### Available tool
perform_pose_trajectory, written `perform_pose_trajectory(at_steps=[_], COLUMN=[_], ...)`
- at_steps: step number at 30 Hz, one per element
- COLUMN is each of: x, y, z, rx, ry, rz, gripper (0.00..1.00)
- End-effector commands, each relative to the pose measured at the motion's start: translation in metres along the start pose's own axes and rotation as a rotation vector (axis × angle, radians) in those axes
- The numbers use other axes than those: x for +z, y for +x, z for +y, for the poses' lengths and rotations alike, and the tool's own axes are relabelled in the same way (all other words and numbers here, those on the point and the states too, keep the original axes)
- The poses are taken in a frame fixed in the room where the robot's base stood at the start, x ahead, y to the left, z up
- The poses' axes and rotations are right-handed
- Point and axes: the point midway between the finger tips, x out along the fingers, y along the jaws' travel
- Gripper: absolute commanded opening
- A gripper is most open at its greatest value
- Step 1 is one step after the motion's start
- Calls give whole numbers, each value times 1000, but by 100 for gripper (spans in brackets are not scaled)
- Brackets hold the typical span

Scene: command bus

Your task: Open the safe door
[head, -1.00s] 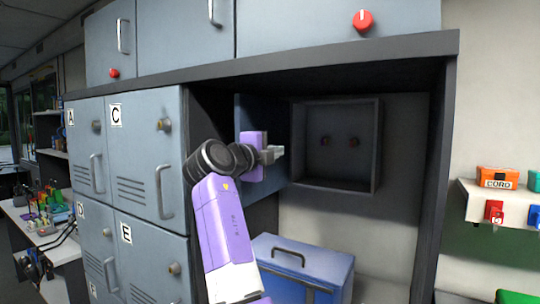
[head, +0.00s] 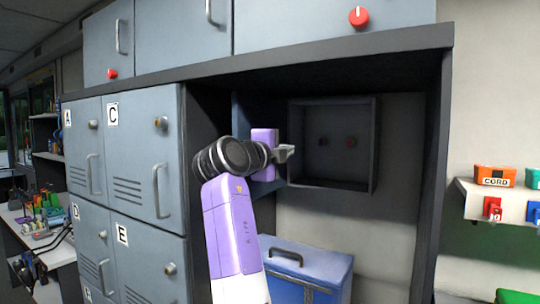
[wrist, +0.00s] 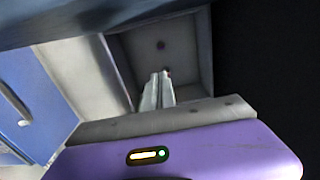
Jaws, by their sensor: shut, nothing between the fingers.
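The safe (head: 374,150) is a dark grey box on the back wall of the recess. Its front is uncovered, and two small dark knobs show inside. The safe door (head: 241,112) is a blue-grey panel swung out to the left, partly hidden behind my arm and gripper. My gripper (head: 287,152) is shut and empty, in front of the door and left of the safe opening. In the wrist view, the closed fingers (wrist: 156,92) overlap the lower part of the safe interior (wrist: 185,55). I cannot tell whether they touch the door.
Lettered lockers (head: 140,160) line the left side of the recess. A blue box (head: 320,272) with a dark handle stands below my gripper, and it also shows in the wrist view (wrist: 30,105). A shelf (head: 480,203) with small items is at right.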

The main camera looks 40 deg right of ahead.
Motion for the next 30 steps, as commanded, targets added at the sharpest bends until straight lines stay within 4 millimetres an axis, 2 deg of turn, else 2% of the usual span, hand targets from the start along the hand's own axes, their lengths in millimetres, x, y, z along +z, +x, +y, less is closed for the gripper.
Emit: perform_pose_trajectory(at_steps=[30], x=[0], y=[-111], z=[1], rx=[-1], ry=[2], rz=[-2], gripper=[0])
